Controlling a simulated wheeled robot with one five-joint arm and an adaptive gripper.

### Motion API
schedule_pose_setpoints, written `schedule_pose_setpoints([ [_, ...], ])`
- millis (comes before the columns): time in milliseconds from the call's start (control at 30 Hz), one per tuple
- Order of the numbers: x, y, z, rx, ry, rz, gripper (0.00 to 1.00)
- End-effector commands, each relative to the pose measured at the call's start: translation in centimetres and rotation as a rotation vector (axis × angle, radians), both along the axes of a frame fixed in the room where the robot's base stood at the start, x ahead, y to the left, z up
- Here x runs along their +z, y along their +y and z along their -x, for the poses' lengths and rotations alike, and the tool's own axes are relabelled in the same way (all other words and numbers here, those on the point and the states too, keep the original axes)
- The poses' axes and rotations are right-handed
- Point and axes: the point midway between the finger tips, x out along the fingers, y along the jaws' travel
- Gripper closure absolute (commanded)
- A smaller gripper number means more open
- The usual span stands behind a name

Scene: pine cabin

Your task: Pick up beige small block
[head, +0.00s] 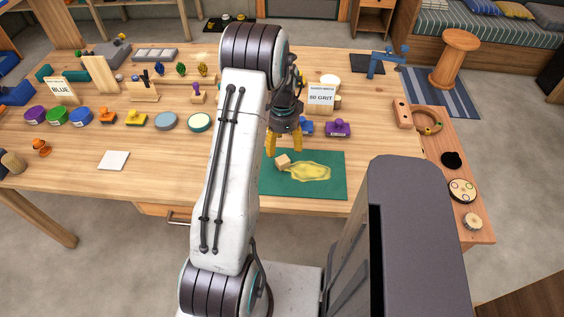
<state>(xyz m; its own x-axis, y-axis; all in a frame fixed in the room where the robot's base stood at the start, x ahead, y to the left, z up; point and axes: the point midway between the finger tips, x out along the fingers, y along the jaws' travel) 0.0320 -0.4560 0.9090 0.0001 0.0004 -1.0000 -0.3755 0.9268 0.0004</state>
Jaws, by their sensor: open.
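The beige small block (283,161) lies on a dark green mat (330,188) at the front edge of the table, beside a yellow patch. My gripper (284,144) hangs over the back left part of the mat, with its yellow fingers spread apart. The block shows just in front of and below the fingers in the picture. I cannot tell the exact height of the fingertips over it. The gap between the fingers looks empty. My white arm hides the table to the left of the mat.
A yellow irregular patch (308,172) lies on the mat. A purple stamp-like piece (338,128) and a box marked 80 GRIT (321,98) stand behind the mat. A white square (114,160) lies far left with bare wood around it. Wooden rings and round pieces lie at the right.

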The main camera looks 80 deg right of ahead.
Motion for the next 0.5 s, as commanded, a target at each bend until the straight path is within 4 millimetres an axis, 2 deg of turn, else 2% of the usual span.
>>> schedule_pose_setpoints([
  [167, -0.3, 0.0, 0.0, -0.076, 0.000, 0.000, 0.33],
  [500, -2.6, 0.1, 0.0, -0.090, 0.000, -0.003, 0.33],
])
